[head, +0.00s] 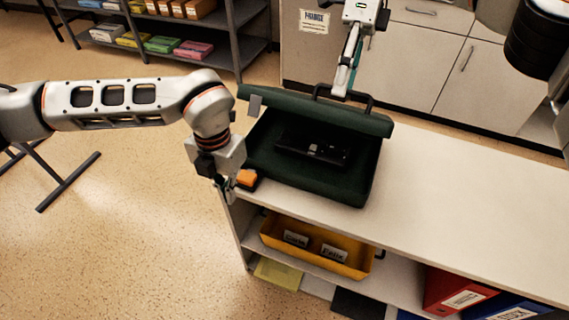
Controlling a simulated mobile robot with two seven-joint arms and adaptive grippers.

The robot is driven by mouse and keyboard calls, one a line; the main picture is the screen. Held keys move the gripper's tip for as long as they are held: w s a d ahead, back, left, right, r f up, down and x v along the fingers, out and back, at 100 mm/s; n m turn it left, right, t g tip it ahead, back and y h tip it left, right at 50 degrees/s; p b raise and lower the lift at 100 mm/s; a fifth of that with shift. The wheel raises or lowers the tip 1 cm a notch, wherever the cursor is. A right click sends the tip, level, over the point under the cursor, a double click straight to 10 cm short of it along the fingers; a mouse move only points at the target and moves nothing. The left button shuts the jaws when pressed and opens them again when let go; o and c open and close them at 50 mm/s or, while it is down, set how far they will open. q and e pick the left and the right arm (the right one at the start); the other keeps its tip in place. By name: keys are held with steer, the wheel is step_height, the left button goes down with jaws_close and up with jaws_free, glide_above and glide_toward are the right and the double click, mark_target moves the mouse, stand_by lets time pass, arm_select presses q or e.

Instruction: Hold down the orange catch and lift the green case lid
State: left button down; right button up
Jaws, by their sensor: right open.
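The green case (355,190) stands on the top of a white shelf unit. Its lid (320,112) is raised, and a dark device (325,151) shows inside. The orange catch (248,179) is at the left of the case. My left gripper (228,186) points down right beside the catch; its fingers are small and partly hidden, so contact and jaw state are unclear. My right gripper (344,88) is open at the dark handle (368,101) on the lid's upper edge; whether it touches the handle is unclear.
The white top (470,205) is clear to the right of the case. Below it are a yellow tray (350,268) with labelled items and red and blue binders (450,285). White cabinets (425,60) stand behind, and a grey rack (240,50) at back left.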

arm_select(q)
steer(key=shift+w+r+p, duration=0.2)
steer(key=shift+r+p, duration=0.6)
steer(key=shift+r, duration=0.6)
arm_select(e)
steer(key=shift+s+a+r, duration=0.2)
steer(key=shift+s+r, duration=0.2)
steer(key=shift+r, duration=0.35)
arm_select(q)
step_height(320, 180, up, 12)
arm_select(e)
step_height(320, 180, up, 10)
